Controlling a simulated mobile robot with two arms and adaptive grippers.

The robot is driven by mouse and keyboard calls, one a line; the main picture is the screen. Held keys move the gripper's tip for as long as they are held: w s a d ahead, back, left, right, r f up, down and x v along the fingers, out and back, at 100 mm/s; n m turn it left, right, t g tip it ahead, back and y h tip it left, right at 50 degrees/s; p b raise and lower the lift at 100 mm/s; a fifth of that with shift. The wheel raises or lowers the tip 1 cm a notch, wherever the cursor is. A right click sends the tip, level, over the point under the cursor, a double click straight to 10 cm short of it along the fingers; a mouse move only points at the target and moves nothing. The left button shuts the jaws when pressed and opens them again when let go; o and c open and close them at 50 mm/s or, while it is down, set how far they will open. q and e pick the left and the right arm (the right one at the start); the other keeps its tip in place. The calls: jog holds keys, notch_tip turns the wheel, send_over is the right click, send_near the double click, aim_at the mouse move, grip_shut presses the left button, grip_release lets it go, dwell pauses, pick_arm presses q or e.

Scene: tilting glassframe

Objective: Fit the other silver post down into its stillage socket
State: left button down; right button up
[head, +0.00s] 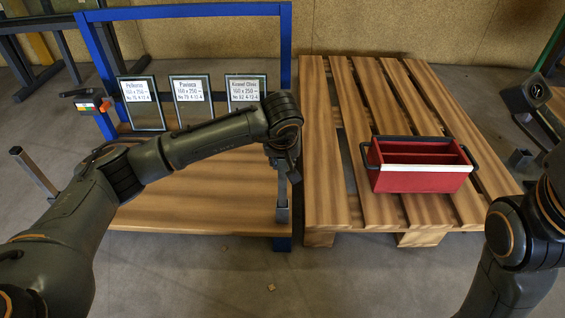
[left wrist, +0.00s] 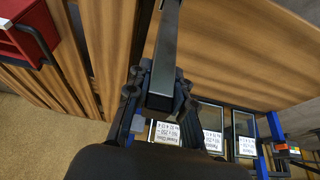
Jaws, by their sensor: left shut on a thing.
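My left gripper (head: 284,172) points down at the front right corner of the stillage and is shut on a silver post (head: 283,204). In the left wrist view the gripper (left wrist: 159,88) has its fingers on both sides of the square post (left wrist: 166,45). The held post looks about upright above the corner; I cannot tell whether its lower end is inside the socket. The stillage has a wooden deck (head: 215,195) and blue frame (head: 287,55).
Three labelled glass panes (head: 191,98) lean in a row at the back of the stillage. A pallet (head: 330,190) stands close to its right, with a red tote (head: 420,180) on it. Bare floor (head: 200,275) lies in front.

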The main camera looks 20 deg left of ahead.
pick_arm(q)
jog(key=shift+f, duration=0.1)
jog(key=c, duration=1.2)
grip_release()
jog(key=shift+o, duration=0.2)
